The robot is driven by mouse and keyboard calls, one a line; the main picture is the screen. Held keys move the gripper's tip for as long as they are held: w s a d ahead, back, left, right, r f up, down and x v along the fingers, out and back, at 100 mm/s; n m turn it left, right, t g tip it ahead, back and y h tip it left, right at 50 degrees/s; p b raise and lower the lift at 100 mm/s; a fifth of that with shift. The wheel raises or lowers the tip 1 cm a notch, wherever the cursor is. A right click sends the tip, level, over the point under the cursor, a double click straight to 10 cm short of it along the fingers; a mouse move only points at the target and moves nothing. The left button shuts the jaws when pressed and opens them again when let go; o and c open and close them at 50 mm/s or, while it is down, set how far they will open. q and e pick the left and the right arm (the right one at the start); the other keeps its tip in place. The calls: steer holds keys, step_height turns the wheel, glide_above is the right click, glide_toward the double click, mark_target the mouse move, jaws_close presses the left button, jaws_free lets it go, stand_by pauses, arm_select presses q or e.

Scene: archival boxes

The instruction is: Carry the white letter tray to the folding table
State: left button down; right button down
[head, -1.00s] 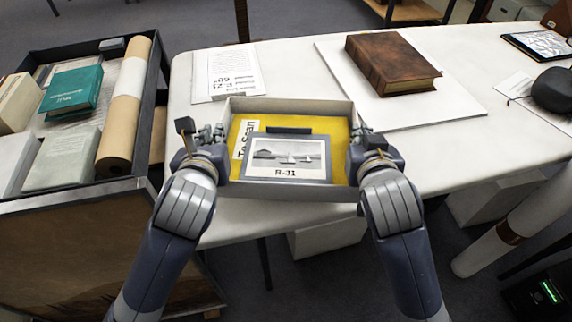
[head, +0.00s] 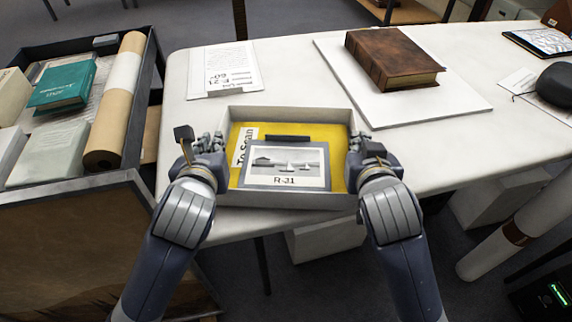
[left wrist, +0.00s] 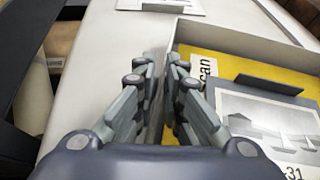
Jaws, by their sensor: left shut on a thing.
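The white letter tray (head: 285,199) is at the front edge of the white folding table (head: 195,120), low over the top; whether it touches the top I cannot tell. In it lie a yellow folder (head: 335,136) marked "To Scan", a picture card (head: 286,165) of sailboats labelled R-31, and a dark bar. My left gripper (head: 219,142) is shut on the tray's left wall; the left wrist view shows its fingers (left wrist: 160,70) on either side of that wall. My right gripper (head: 356,142) is at the right wall and looks shut on it, its fingertips partly hidden.
A brown leather book (head: 392,58) lies on a white board (head: 455,100) at the back right. A printed sheet (head: 222,70) lies behind the tray. A cart (head: 150,100) with books and a paper roll (head: 115,100) stands close on the left. The tabletop right of the tray is clear.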

arm_select(q)
steer(key=shift+w+a+f, duration=0.1)
steer(key=shift+a+f, duration=0.15)
steer(key=shift+a, duration=0.1)
arm_select(e)
steer(key=shift+d+f, duration=0.2)
steer(key=shift+f, duration=0.2)
arm_select(q)
steer(key=c, duration=1.7)
jaws_free()
steer(key=shift+r, duration=0.15)
arm_select(e)
steer(key=c, duration=1.9)
jaws_free()
steer(key=shift+r, duration=0.15)
arm_select(q)
steer(key=shift+o, duration=0.2)
steer(key=shift+d, duration=0.1)
arm_select(e)
steer(key=shift+o, duration=0.5)
steer(key=shift+a, duration=0.1)
arm_select(q)
steer(key=shift+d, duration=0.1)
arm_select(e)
steer(key=shift+a+r, duration=0.1)
arm_select(q)
step_height(320, 180, up, 10)
arm_select(e)
step_height(320, 180, up, 10)
